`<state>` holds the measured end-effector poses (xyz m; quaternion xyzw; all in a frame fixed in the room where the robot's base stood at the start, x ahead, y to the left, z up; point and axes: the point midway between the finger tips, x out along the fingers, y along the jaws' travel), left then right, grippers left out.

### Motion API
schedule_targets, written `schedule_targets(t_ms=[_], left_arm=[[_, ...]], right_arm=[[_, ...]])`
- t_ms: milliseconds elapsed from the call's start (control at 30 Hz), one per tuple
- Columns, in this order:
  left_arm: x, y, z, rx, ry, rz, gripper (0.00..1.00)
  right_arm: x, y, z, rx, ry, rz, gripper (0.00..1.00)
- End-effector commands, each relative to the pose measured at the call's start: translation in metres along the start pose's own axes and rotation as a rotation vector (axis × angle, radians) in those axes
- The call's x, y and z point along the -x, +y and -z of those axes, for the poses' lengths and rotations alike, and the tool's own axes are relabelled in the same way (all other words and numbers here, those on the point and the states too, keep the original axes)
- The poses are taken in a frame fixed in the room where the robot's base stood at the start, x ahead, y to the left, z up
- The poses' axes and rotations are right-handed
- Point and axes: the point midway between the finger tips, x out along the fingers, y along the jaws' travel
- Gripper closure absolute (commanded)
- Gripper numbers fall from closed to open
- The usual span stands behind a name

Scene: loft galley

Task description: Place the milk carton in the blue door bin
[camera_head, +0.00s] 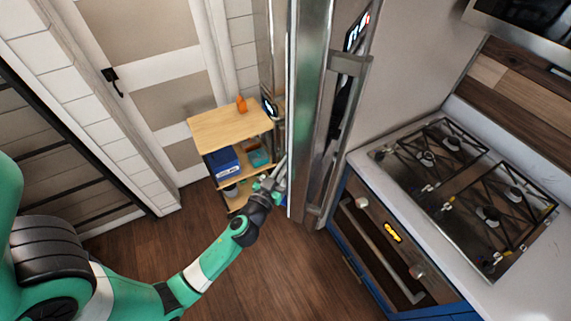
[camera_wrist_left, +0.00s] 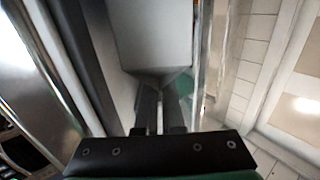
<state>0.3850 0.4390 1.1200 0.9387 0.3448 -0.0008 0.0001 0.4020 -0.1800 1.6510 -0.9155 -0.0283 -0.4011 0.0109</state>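A pale grey-white box with a tapering, gable-like end, apparently the milk carton (camera_wrist_left: 155,45), fills the upper middle of the left wrist view. The two dark fingers of my left gripper (camera_wrist_left: 161,112) meet its tapered end, with a thin light strip between them, so the gripper looks shut on it. In the head view my left gripper (camera_head: 272,186) is low beside the edge of the open fridge door (camera_head: 308,120); the carton cannot be made out there. A small blue patch shows by the gripper, but I cannot tell whether it is the blue door bin. My right gripper is out of view.
A wooden shelf unit (camera_head: 225,124) with an orange item (camera_head: 241,104) on top and a blue box (camera_head: 222,162) below stands behind the gripper. A stove (camera_head: 465,190) and counter are at right. The wooden floor in front is clear.

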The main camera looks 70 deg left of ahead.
Motion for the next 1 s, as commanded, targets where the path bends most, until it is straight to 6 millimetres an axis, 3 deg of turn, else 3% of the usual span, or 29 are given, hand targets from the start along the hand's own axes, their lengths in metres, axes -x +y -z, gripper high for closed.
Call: schedule_targets(t_ms=[100, 300, 667, 767, 1000], left_arm=[[0.000, 0.000, -0.002, 0.001, 0.003, -0.001, 1.00], [0.000, 0.000, -0.002, 0.000, 0.000, 0.000, 0.65], [0.001, 0.000, 0.003, 0.000, 0.000, 0.000, 0.65], [0.017, 0.001, -0.003, 0.000, -0.002, -0.002, 0.65], [0.076, 0.001, -0.006, -0.001, -0.001, -0.006, 0.65]], right_arm=[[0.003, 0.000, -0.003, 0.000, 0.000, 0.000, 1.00], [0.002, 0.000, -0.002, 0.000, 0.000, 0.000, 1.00], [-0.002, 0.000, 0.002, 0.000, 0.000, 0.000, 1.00], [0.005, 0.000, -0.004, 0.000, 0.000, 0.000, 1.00], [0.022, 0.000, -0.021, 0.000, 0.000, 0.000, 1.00]])
